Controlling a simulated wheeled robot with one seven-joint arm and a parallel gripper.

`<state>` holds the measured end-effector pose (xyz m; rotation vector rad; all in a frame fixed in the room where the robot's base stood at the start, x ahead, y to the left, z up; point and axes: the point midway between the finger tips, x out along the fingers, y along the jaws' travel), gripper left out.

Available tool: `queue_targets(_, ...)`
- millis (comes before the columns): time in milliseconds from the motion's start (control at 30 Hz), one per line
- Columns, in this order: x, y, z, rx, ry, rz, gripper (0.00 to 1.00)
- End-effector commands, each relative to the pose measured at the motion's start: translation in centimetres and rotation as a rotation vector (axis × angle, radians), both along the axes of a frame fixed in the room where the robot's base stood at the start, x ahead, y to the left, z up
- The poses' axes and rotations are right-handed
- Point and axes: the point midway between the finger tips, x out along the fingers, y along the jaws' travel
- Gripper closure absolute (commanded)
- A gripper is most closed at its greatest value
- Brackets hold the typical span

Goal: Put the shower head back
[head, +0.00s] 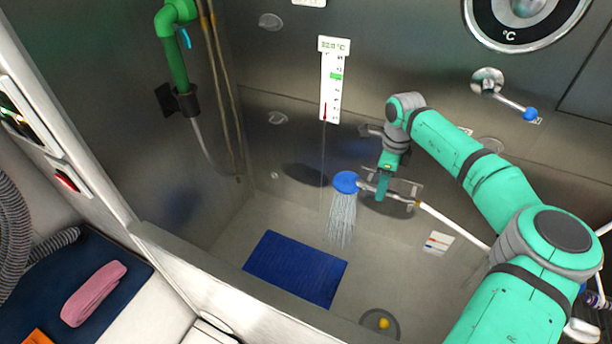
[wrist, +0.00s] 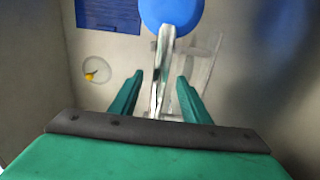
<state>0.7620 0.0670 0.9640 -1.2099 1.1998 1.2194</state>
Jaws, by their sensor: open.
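The shower head (head: 347,182) has a round blue face and a chrome handle, and water sprays down from it. A white hose (head: 452,224) runs from its handle end toward the lower right. My gripper (head: 382,192) is at the handle, right of the blue face. In the wrist view the blue head (wrist: 171,12) is at the top, and its chrome handle (wrist: 162,68) runs down between the fingers of my gripper (wrist: 160,78). The fingers are open, with a visible gap on either side of the handle. A thin wire frame (head: 411,188) shows just behind the handle.
A blue mat (head: 295,268) lies on the tub floor, near a drain with a yellow ball (head: 383,323). A blue-tipped lever (head: 530,114) is on the back wall. A thermometer (head: 331,85) hangs there. A pink towel (head: 93,293) lies outside the tub wall (head: 215,280).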

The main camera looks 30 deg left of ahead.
Motion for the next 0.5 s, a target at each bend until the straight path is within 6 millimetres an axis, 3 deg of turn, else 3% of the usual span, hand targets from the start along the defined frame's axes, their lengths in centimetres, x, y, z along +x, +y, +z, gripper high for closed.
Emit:
queue_targets(167,0.0,0.0,0.9,0.001,-0.001,0.0,0.57)
queue_targets(500,0.1,-0.1,6.9,0.0,-0.003,0.0,0.57)
